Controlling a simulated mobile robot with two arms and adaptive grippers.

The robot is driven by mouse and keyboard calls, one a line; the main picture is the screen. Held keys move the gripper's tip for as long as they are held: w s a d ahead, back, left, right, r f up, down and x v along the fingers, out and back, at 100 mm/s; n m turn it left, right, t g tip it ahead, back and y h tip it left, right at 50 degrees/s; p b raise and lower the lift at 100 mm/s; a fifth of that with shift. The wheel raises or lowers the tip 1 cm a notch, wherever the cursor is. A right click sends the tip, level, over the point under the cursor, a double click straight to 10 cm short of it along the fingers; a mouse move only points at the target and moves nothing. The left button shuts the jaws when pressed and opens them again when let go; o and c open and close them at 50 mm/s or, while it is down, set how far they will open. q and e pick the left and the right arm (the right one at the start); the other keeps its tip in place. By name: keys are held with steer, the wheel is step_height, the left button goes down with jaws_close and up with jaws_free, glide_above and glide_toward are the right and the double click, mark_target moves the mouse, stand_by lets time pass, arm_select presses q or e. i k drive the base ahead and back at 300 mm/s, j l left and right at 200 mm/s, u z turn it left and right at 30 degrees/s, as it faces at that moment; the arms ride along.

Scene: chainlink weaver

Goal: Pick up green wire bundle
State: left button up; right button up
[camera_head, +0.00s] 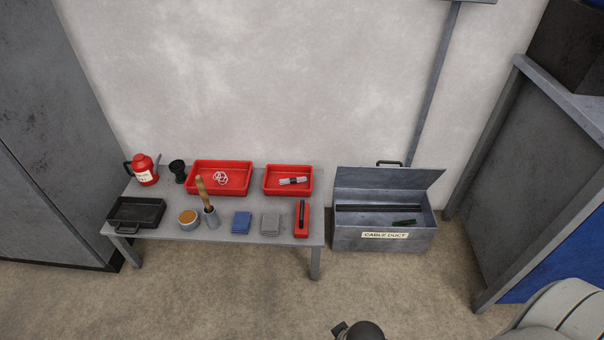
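A small dark green bundle (404,222) lies inside the open grey metal box labelled "CABLE DUCT" (345,240), toward its front right. It looks like the green wire bundle, but it is too small to make out single wires. The box lid (390,178) stands raised at the back. A dark bar (375,209) runs along the inside of the box behind the bundle. Neither gripper can be made out in the head view.
A grey table (160,228) left of the box holds red trays (206,192) (270,191), a red oil can (145,172), a black tray (150,216) and small tools. A grey partition (530,170) stands at right. The floor before the box is mostly clear.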

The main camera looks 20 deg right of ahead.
mark_target(405, 221)
steer(key=i+l+z, duration=0.1)
steer(key=l+z, duration=0.35)
steer(key=i+l+z, duration=0.15)
steer(key=l+z, duration=0.3)
steer(key=i+l+z, duration=0.2)
steer(key=z, duration=0.25)
